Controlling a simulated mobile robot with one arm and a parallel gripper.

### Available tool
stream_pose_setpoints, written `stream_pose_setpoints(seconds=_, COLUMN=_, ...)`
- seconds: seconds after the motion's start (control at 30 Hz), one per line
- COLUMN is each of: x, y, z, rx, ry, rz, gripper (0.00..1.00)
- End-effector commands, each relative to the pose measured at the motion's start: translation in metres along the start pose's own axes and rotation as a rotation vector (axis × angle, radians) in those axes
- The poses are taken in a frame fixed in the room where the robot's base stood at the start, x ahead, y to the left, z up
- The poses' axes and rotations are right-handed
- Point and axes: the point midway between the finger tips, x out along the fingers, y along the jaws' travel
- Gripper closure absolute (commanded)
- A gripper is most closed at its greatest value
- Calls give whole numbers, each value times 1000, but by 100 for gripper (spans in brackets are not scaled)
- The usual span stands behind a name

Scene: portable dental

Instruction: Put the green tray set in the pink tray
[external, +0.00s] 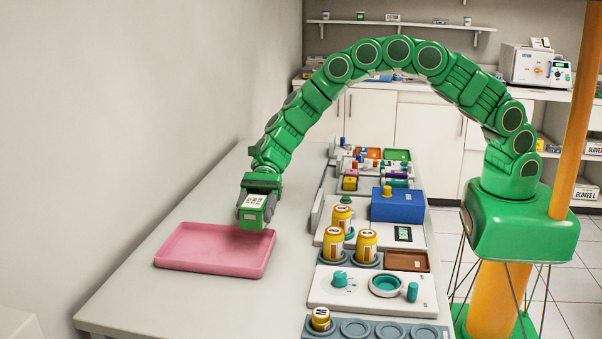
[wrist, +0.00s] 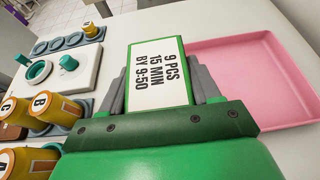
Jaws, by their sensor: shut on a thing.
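The green tray set (external: 252,218) is a small green block with a white label, which reads "9 PCS 15 MIN BY 9-50" in the wrist view (wrist: 160,72). My gripper (external: 257,207) is shut on it, with a grey finger on each side. In the external view the block overlaps the back right corner of the pink tray (external: 205,246). In the wrist view the empty part of the pink tray (wrist: 238,70) lies to the right of the block. The block's underside is hidden, so I cannot tell its clearance.
Right of the pink tray stand orange lettered jars (external: 333,246), a white station with teal parts (external: 350,295), a blue box (external: 398,205) and a grey rack with round wells (external: 388,331). The table left of and before the tray is clear. A wall runs along the left.

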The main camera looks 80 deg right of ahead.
Motion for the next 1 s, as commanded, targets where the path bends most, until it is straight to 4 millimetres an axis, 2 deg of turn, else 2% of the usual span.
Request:
stream_pose_setpoints(seconds=0.33, x=18, y=-21, z=-22, rx=0, ry=2, rz=-2, gripper=76)
stream_pose_setpoints(seconds=0.67, x=23, y=-27, z=-28, rx=-1, ry=1, rz=-1, gripper=76)
stream_pose_setpoints(seconds=0.9, x=34, y=-28, z=-52, rx=0, ry=1, rz=-1, gripper=76)
stream_pose_setpoints(seconds=1.0, x=35, y=-28, z=-56, rx=-1, ry=0, rz=-2, gripper=76)
